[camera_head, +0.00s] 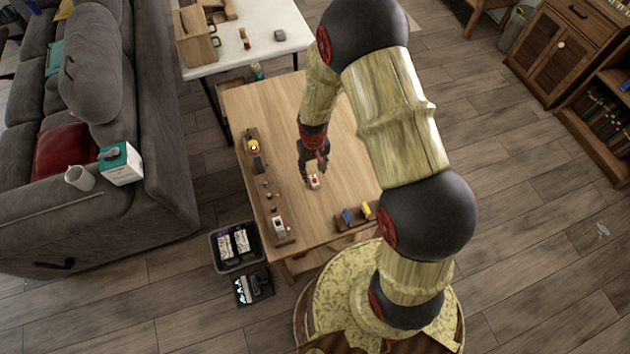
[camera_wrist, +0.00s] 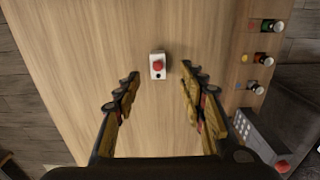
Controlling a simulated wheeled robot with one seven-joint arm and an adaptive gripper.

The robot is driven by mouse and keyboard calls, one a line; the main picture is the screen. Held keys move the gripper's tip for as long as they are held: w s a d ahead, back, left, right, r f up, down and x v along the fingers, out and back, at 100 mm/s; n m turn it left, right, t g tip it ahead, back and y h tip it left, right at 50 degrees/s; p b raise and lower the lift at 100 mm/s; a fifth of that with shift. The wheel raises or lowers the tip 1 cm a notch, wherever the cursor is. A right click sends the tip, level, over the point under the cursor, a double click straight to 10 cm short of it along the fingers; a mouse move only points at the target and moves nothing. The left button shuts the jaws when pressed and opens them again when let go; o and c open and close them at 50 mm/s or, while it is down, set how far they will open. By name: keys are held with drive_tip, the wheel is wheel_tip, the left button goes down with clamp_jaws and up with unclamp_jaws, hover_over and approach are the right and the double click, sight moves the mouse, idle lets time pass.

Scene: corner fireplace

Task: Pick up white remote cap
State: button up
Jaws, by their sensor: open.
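A small white remote cap (camera_wrist: 157,70) with a red top lies on the wooden table (camera_wrist: 145,30) in the wrist view. It also shows in the head view as a small white piece with red (camera_head: 314,182) near the middle of the table (camera_head: 340,135). My gripper (camera_wrist: 160,75) is open and empty, its two fingers spread on either side of the cap, with the cap slightly beyond the fingertips. In the head view my gripper (camera_head: 314,167) hangs just above and beside the cap. I cannot tell the exact height of the fingers above the table.
A wooden rail along the table's left edge bears small knobs and a white device (camera_head: 280,226). In the wrist view, several small capped pieces (camera_wrist: 266,58) and a grey box (camera_wrist: 258,136) stand right. Blue (camera_head: 347,216) and yellow (camera_head: 366,209) pieces sit near the front edge. Table around the cap is clear.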

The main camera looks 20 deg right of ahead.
sight(314, 179)
drive_tip(key=shift+a+f, duration=0.2)
drive_tip(key=shift+f, duration=0.25)
drive_tip(key=shift+w+d+f+b, duration=0.1)
drive_tip(key=shift+f+b, duration=0.2)
drive_tip(key=shift+f, duration=0.9)
drive_tip(key=shift+w+d+f+b, duration=0.15)
drive_tip(key=shift+f+b, duration=0.1)
drive_tip(key=shift+f, duration=0.9)
drive_tip(key=shift+w+d+f+b, duration=0.1)
drive_tip(key=shift+f+b, duration=0.2)
drive_tip(key=shift+f, duration=0.9)
drive_tip(key=shift+s, duration=0.1)
drive_tip(key=shift+c, duration=1.4)
drive_tip(key=c, duration=0.7)
drive_tip(key=shift+c, duration=0.2)
drive_tip(key=shift+r, duration=0.15)
